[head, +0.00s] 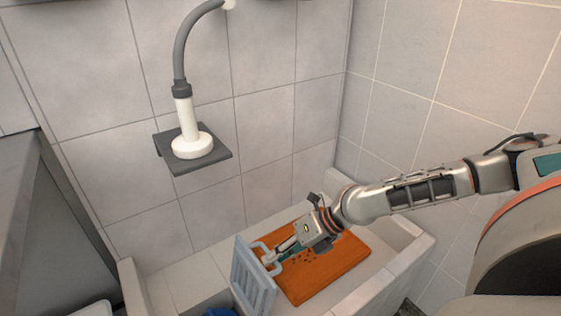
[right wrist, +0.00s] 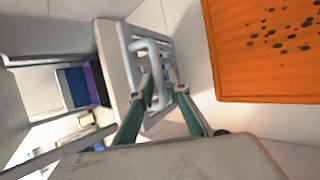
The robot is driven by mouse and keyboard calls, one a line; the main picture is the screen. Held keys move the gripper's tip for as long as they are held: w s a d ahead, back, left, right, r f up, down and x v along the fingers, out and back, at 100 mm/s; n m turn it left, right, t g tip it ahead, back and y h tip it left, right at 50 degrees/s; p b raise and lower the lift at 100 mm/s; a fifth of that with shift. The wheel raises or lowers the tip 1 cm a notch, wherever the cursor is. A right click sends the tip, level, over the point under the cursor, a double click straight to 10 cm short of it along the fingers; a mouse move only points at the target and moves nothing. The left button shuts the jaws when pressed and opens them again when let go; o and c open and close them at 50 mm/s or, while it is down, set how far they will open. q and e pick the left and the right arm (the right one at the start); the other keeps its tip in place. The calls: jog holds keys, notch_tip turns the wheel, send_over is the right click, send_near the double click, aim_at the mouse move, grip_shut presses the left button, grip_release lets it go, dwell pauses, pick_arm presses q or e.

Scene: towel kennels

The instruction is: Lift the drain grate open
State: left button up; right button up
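The drain grate (head: 252,278) is a pale blue-grey slatted panel. It stands tilted up near upright at the left end of the orange mat in the tub. Its loop handle (head: 262,247) faces my right gripper (head: 272,256), which reaches in from the right over the mat. In the right wrist view, the grate's slats (right wrist: 164,60) and handle (right wrist: 136,50) lie just ahead of my right gripper (right wrist: 163,85). The two green fingers are apart, with the handle's near end close to the left finger; firm contact cannot be told. My left gripper is not in view.
The orange mat (head: 330,264) with dark spots lies in the pale tub (head: 378,285). A white shower head (head: 190,145) stands on a dark wall shelf (head: 217,160). Tiled walls close the back and right. A blue thing (head: 219,312) shows at the lower edge.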

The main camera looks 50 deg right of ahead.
jog(key=v, duration=1.1)
jog(key=shift+s+d+r, duration=0.2)
jog(key=shift+s+d, duration=0.05)
dwell(0.3)
dwell(0.7)
